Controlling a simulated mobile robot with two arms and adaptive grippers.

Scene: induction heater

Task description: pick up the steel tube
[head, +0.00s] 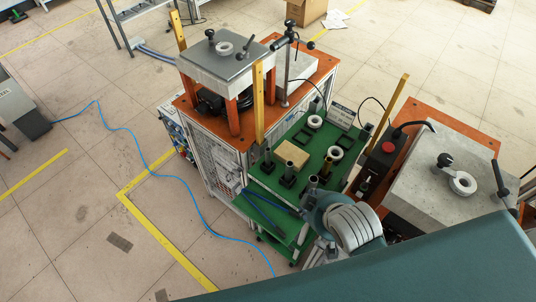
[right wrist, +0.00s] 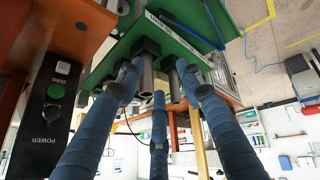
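A green cart (head: 262,179) holds several short steel tubes standing upright in black square holders. One grey steel tube (head: 313,183) stands close to my right wrist. In the right wrist view, which is upside down, a steel tube (right wrist: 146,73) in a black holder and a second tube (right wrist: 174,80) beside it lie just beyond the fingers. My right gripper (right wrist: 160,82) has three blue-wrapped fingers spread apart, with nothing visibly held. The tubes appear at or near the fingertips; contact cannot be told. In the head view my own wrist hides the fingertips. My left gripper is not in view.
A wooden block (head: 292,155) and white rings (head: 315,121) are on the cart. A press-like stand (head: 222,62) is behind left. Floor at left is mostly clear.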

